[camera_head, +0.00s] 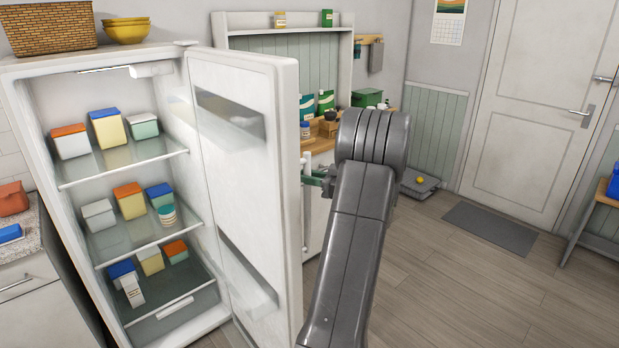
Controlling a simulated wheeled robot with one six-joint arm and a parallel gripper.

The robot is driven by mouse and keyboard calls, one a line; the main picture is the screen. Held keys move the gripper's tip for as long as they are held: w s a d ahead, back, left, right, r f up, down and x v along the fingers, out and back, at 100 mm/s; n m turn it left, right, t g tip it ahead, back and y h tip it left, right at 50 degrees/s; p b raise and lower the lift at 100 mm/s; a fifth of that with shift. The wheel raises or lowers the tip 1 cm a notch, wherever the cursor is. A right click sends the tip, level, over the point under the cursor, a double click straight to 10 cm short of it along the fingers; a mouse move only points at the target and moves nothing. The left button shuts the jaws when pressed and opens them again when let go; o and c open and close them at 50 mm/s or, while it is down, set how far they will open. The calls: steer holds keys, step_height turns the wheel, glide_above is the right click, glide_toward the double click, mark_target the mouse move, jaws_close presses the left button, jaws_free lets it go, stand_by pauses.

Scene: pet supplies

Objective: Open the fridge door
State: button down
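The white fridge (190,45) stands at the left with its door (245,190) swung wide open, its inner side facing me. The shelves inside show. A pale upright handle (307,205) shows at the outer side of the door's free edge. My grey arm rises in front of it, and my gripper (317,175) is at the handle, mostly hidden behind the arm. Only small dark green parts of it show beside the handle. I cannot tell whether the fingers are closed around it.
Coloured containers (130,200) fill the fridge shelves. A wicker basket (48,28) and yellow bowls (127,32) stand on top. A hutch (285,45) with a wooden counter is behind the door. Wooden floor (470,290) is clear at the right, with a grey mat (490,229).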

steer(key=c, duration=1.5)
jaws_free()
steer(key=shift+a+r, duration=0.15)
steer(key=shift+a, duration=0.05)
steer(key=shift+o, duration=0.8)
steer(key=shift+w+a, duration=0.1)
steer(key=shift+a, duration=0.05)
steer(key=b+v, duration=0.3)
steer(key=v, duration=1.1)
steer(key=shift+w, duration=0.15)
steer(key=p+x, duration=0.3)
steer(key=x, duration=1)
steer(key=shift+s+a, duration=0.2)
steer(key=shift+a, duration=0.3)
